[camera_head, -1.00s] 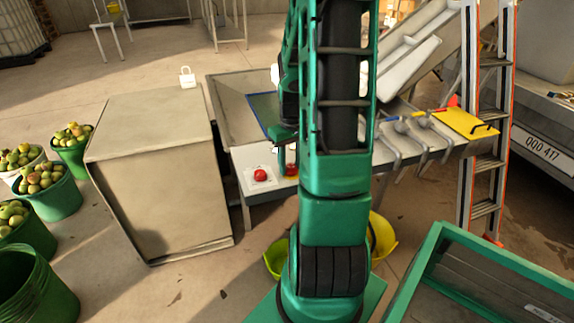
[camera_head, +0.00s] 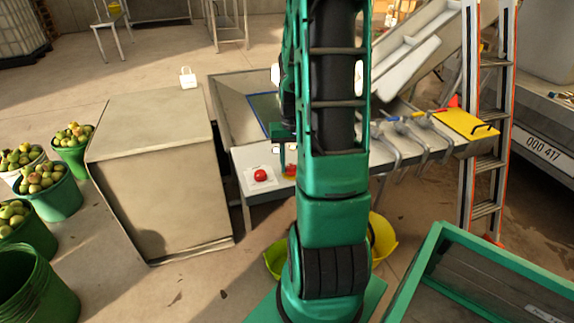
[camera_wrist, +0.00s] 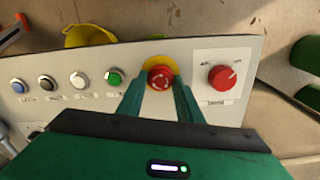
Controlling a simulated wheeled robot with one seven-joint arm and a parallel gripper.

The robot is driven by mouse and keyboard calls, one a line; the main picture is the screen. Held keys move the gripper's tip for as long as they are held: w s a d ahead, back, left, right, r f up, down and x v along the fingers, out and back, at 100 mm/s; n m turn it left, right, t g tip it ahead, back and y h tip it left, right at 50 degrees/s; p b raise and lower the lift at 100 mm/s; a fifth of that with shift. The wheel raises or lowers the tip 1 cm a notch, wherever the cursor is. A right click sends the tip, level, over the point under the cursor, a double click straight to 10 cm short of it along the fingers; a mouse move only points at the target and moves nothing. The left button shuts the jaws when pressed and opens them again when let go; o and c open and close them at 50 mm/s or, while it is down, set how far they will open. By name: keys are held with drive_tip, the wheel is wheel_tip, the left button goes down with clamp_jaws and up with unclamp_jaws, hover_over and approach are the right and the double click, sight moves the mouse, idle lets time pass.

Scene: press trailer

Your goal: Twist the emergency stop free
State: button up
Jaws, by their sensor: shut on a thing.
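The emergency stop (camera_wrist: 161,77) is a red mushroom button with white arrows on a yellow round backing, set in a pale control panel (camera_wrist: 60,62). My gripper (camera_wrist: 160,82) has its two green fingers on either side of the red button in the wrist view, shut on it. In the head view the emergency stop (camera_head: 291,170) is a small red spot by my gripper, largely hidden by my arm. Whether the button is turned cannot be told.
A red rotary knob (camera_wrist: 222,77) on a white plate is right of the stop. Green (camera_wrist: 113,78), white (camera_wrist: 78,79), black (camera_wrist: 46,83) and blue (camera_wrist: 17,85) buttons are to the left. A grey cabinet (camera_head: 160,180) and apple buckets (camera_head: 58,195) stand left of the panel.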

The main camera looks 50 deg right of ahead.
sight(290, 165)
drive_tip(key=shift+w+a+m, duration=0.1)
drive_tip(key=shift+a+m, duration=0.05)
drive_tip(key=shift+m, duration=0.55)
drive_tip(key=shift+w+a+m, duration=0.1)
drive_tip(key=shift+m, duration=0.6)
drive_tip(key=o, duration=1)
drive_tip(key=shift+o, duration=0.2)
drive_tip(key=shift+d, duration=0.1)
drive_tip(key=shift+r, duration=0.25)
wheel_tip(290, 165, up, 10)
drive_tip(key=shift+r, duration=0.1)
